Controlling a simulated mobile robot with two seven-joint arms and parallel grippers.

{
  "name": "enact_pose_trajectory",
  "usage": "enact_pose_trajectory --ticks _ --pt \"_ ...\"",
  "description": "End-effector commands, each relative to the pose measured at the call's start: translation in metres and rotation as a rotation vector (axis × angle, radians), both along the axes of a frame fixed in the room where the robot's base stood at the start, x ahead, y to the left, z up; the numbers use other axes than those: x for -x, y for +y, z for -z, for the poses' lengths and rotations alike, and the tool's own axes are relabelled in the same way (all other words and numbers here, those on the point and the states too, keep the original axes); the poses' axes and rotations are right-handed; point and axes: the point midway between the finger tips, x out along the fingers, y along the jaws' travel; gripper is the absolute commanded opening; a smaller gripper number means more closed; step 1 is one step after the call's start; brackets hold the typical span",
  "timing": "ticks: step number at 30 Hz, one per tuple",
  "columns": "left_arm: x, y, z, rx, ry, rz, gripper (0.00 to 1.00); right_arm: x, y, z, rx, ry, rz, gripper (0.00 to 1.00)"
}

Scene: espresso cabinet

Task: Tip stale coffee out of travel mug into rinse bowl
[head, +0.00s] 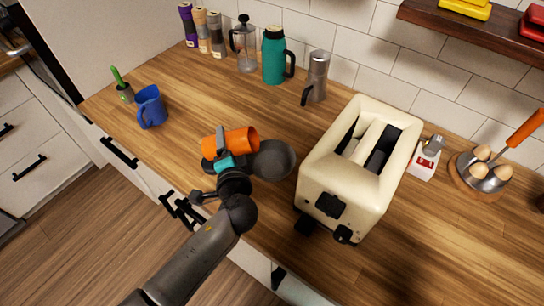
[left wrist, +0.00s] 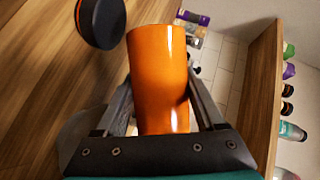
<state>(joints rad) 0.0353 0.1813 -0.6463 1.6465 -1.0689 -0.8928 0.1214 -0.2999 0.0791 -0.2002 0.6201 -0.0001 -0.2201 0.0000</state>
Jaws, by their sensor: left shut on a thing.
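An orange travel mug (head: 231,140) is in my left gripper (head: 222,150), above the counter near its front edge. It lies nearly on its side in the head view, with one end towards the right. In the left wrist view the mug (left wrist: 160,75) sits between the two fingers (left wrist: 163,105), which are shut on it. I cannot see inside it. A round dark grey shape (head: 275,158), which looks like the rinse bowl, is just right of the gripper and partly hidden by it; I cannot tell its contents. My right gripper is not in view.
A cream toaster (head: 358,165) stands to the right. A blue mug (head: 151,106) stands to the left. A teal flask (head: 274,57), a French press (head: 243,46) and a moka pot (head: 315,77) stand along the back. A shelf (head: 480,32) overhangs the back right.

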Motion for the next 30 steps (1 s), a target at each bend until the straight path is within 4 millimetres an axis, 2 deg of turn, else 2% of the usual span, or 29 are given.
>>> enact_pose_trajectory --ticks 30 --pt "0.0003 -0.0064 -0.003 -0.136 -0.017 0.0 0.0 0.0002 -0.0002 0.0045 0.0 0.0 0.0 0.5"
